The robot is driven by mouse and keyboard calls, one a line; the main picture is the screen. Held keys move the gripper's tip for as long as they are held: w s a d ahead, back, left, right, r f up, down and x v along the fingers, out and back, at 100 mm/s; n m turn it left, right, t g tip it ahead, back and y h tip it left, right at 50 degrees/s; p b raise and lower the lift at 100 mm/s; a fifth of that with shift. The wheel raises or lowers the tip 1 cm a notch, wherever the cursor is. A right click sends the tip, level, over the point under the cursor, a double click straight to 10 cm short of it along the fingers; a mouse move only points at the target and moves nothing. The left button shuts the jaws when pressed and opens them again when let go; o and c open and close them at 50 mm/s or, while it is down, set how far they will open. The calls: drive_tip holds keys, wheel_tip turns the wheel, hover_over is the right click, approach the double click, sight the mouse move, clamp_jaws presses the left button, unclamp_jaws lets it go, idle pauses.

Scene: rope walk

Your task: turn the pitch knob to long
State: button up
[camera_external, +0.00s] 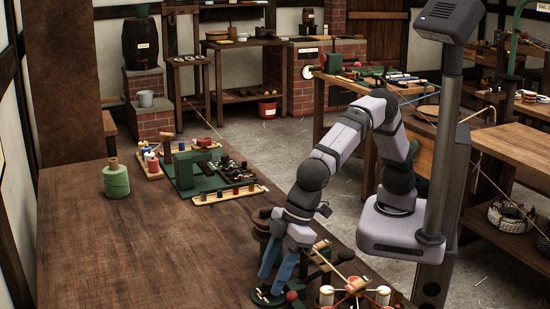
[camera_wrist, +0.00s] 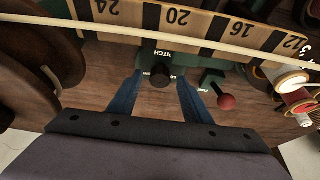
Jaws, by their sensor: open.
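The pitch knob (camera_wrist: 160,77) is a small dark knob on a green plate, under a white label, in the wrist view. A second white label beside it is partly covered, and I cannot tell which way the knob points. My gripper (camera_wrist: 161,82) is open, with one blue finger on each side of the knob and a gap visible around it. I cannot tell if either finger touches it. In the external view my gripper (camera_external: 274,278) points down at the green base (camera_external: 263,298) at the table's front. The knob is not distinguishable there.
A red-tipped lever (camera_wrist: 226,101) stands just right of the right finger in the wrist view. A numbered wooden scale (camera_wrist: 205,27) and a taut cord (camera_wrist: 120,31) cross above. White and red spools (camera_wrist: 292,80) are at right.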

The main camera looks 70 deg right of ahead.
drive_tip(key=c, duration=1.1)
drive_tip(key=shift+o, duration=0.2)
drive_tip(key=shift+d+r+n+p, duration=0.1)
drive_tip(key=shift+n+p, duration=0.2)
drive_tip(key=shift+p, duration=0.05)
drive_tip(key=shift+n+g, duration=0.3)
drive_tip(key=shift+n, duration=0.2)
drive_tip(key=o, duration=1.1)
drive_tip(key=shift+c, duration=0.2)
drive_tip(key=v, duration=0.7)
